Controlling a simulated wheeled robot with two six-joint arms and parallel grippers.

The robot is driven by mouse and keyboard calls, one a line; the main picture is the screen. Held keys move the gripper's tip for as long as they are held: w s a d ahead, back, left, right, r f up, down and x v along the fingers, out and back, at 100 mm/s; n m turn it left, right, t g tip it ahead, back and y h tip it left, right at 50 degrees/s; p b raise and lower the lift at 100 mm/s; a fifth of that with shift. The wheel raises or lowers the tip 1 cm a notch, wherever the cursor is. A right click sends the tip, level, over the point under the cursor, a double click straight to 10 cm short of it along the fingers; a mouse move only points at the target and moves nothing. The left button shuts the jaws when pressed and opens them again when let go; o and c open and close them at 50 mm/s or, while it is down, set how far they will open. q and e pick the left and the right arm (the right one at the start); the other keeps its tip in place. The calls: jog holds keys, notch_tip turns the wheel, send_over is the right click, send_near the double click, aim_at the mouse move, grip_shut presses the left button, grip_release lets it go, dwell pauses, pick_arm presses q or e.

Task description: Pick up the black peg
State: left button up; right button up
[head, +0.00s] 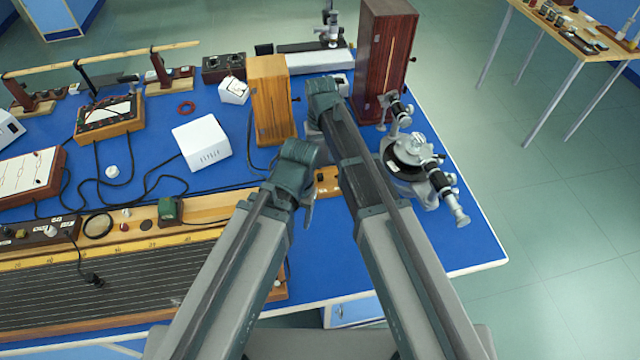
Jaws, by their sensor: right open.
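A small black peg-like piece with a cord (93,280) lies on the long wire board at the lower left; I cannot tell for sure that it is the black peg. My right arm reaches forward over the table, far to the right of that piece. My right gripper (314,133) is open, mostly hidden behind my own arm, beside the foot of the light wooden box.
The wire board (150,295) runs along the table's front left. A light wooden box (271,100), a dark tall box (383,50) and a spectrometer (412,160) crowd my arms. A white box (201,141) and loose cables lie left.

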aim_at(320, 176)
pick_arm(q)
jog(key=shift+f+b, duration=1.3)
jog(key=shift+f, duration=0.55)
pick_arm(e)
jog(key=shift+f, duration=1.85)
pick_arm(q)
notch_tip(320, 176, down, 5)
jog(key=b, duration=0.5)
jog(key=shift+f, duration=0.15)
pick_arm(e)
notch_tip(320, 176, down, 5)
jog(key=shift+f, duration=0.2)
jog(key=shift+r, duration=0.1)
grip_shut()
